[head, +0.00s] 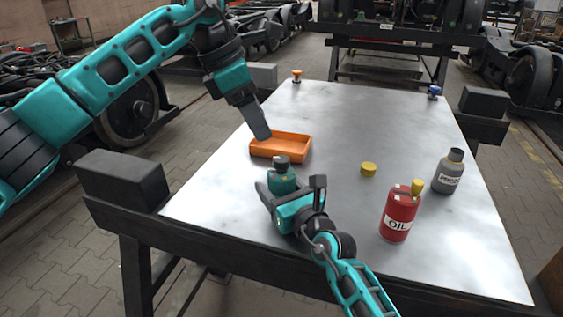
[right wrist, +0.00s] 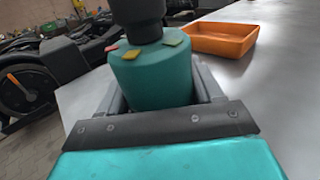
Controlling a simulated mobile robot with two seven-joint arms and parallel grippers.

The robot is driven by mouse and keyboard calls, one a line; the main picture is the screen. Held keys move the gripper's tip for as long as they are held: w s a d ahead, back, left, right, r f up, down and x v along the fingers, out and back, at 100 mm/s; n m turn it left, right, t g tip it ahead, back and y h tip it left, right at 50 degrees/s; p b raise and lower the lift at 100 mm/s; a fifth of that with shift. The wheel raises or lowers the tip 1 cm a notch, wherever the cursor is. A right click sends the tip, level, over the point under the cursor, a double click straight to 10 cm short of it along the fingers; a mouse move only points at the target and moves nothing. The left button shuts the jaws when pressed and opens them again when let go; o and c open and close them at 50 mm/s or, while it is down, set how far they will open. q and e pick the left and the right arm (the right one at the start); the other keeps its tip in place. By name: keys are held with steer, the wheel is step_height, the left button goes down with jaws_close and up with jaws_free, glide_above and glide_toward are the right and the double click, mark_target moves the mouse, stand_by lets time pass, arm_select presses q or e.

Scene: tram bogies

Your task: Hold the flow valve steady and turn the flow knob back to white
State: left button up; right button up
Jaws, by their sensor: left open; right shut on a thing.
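The flow valve (head: 284,183) is a teal cylinder standing near the table's front left. The flow knob (head: 281,161) is its dark top part. My right gripper (head: 282,198) is shut around the valve body. In the right wrist view the valve (right wrist: 155,82) sits between the fingers, below the dark knob (right wrist: 138,20). Pink, yellow and green marks show on the valve's top; I see no white mark, and the knob's pointing is unclear. My left gripper (head: 262,136) is open and empty, pointing down above the tray's left edge, behind and left of the knob, apart from it.
An orange tray (head: 282,157) lies just behind the valve. A yellow disc (head: 368,169), a red oil can (head: 399,216) and a grey bottle (head: 447,176) stand to the right. Small orange (head: 297,76) and blue (head: 434,92) items sit at the far corners. The table's back middle is clear.

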arm_select(q)
steer(key=shift+v, duration=1.6)
arm_select(e)
steer(key=o, duration=1.2)
